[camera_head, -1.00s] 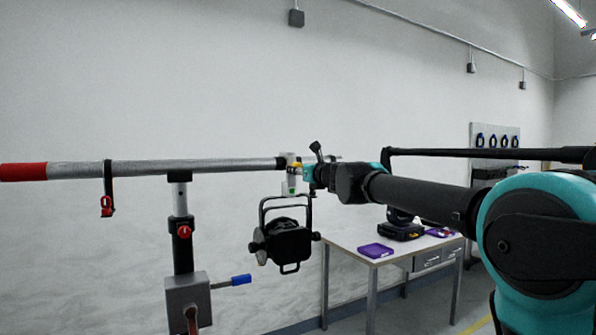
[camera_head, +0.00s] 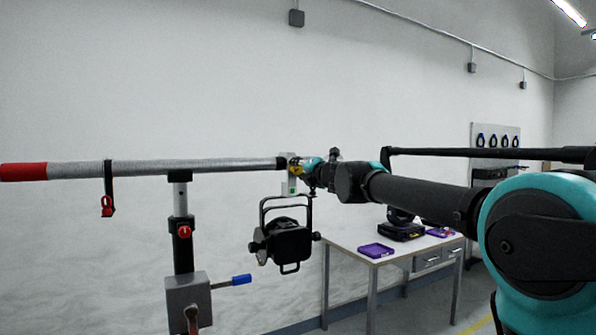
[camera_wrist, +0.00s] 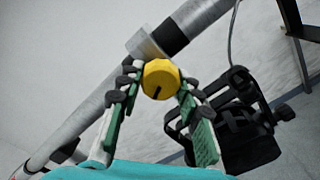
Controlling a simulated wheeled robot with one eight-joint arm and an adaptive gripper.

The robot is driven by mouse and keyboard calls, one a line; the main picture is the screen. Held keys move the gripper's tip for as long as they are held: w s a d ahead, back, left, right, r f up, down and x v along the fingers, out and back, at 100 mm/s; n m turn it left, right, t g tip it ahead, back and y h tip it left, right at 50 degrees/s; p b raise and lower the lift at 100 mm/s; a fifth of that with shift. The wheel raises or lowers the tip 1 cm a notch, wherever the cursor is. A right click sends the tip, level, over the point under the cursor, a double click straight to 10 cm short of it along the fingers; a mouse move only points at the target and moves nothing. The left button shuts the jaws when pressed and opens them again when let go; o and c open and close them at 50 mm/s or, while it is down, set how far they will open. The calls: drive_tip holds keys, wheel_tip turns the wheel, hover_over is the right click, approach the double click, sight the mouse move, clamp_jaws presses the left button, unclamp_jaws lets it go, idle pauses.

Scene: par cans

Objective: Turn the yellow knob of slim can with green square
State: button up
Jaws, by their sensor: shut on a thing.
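A black can (camera_head: 287,243) with a yoke hangs from a grey horizontal bar (camera_head: 130,167) in the head view. Its clamp at the bar carries a small green square (camera_head: 292,191). The yellow knob (camera_head: 294,169) is at the clamp, partly hidden by my gripper. In the wrist view the knob (camera_wrist: 161,78) is round with a dark mark. My gripper (camera_wrist: 157,82) is shut on the knob, one finger on each side. The can (camera_wrist: 245,130) also shows at the right of the wrist view.
The bar, with a red end (camera_head: 24,172), rests on a stand (camera_head: 188,290) with a blue-handled crank (camera_head: 241,280). A table (camera_head: 345,250) with a purple tray (camera_head: 376,250) and a black device (camera_head: 401,231) stands behind at the right.

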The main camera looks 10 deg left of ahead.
drive_tip(key=m, duration=0.5)
drive_tip(key=shift+m, duration=0.3)
idle(0.4)
drive_tip(key=o, duration=1.2)
drive_tip(key=shift+c, duration=0.2)
drive_tip(key=v, duration=1.2)
